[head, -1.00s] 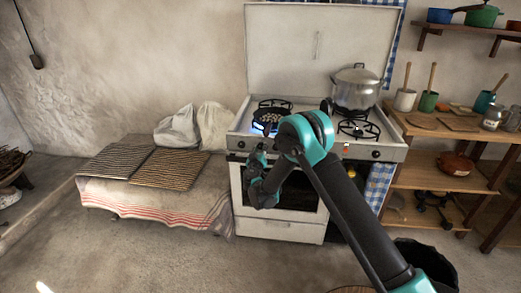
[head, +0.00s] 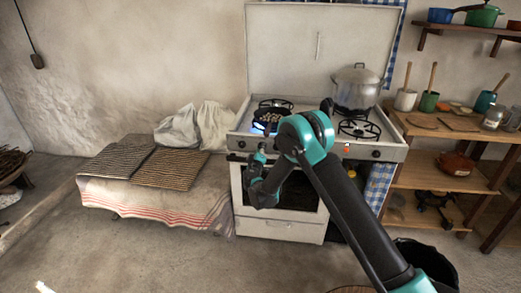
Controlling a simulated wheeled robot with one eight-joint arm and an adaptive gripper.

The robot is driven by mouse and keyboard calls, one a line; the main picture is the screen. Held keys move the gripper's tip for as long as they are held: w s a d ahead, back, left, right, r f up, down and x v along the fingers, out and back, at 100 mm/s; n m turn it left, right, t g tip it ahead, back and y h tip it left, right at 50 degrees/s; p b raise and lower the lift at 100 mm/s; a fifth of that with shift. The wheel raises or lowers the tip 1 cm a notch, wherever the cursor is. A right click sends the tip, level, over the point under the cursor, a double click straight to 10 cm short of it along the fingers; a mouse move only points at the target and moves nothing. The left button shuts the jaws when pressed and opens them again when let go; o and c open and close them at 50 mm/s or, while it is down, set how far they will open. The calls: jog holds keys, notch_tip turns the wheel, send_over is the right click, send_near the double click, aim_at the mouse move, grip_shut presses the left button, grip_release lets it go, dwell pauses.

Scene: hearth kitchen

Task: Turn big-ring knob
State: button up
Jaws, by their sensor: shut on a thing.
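The white stove (head: 284,229) stands against the wall with its lid raised. A knob (head: 376,154) shows at the right of its front panel, and a small dark knob shape (head: 240,144) shows at the left. My gripper (head: 263,147) is at the left part of the front panel, small and partly hidden by my wrist. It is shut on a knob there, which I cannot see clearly. The front left burner (head: 268,120) burns with a blue flame on its left side.
A lidded metal pot (head: 357,90) stands on the right side of the hob. A cloth-covered bench (head: 160,204) with two racks and white bags is to the left. Wooden shelves (head: 440,181) are to the right, and a dark bin (head: 430,262) is at front right.

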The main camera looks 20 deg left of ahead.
jog(key=shift+s, duration=0.1)
jog(key=o, duration=1.2)
jog(key=shift+c, duration=0.2)
jog(key=v, duration=1.2)
